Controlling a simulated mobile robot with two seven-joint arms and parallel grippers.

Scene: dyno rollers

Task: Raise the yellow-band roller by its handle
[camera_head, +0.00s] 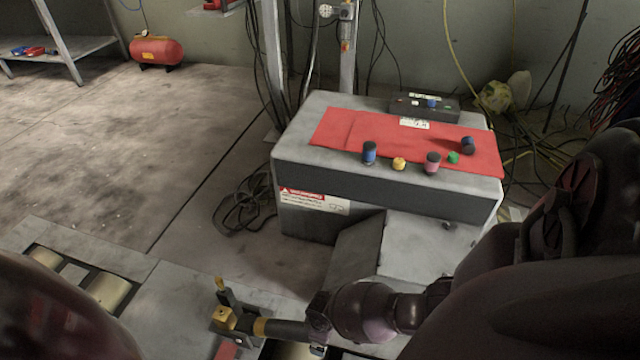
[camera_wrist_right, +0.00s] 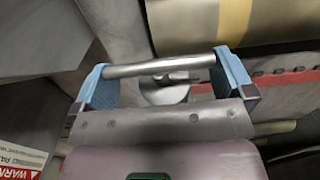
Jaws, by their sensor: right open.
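I cannot tell whether the fingers touch the bar. A brass-coloured roller (camera_wrist_right: 190,22) lies beyond the fingertips. My left gripper is not in view.
A grey cabinet (camera_head: 330,165) with a red mat (camera_head: 385,130) carries several small coloured cylinders and a black box (camera_head: 425,107). More brass rollers (camera_head: 108,288) sit in a floor recess at left. Black cables (camera_head: 245,200) lie beside the cabinet. Open floor extends left.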

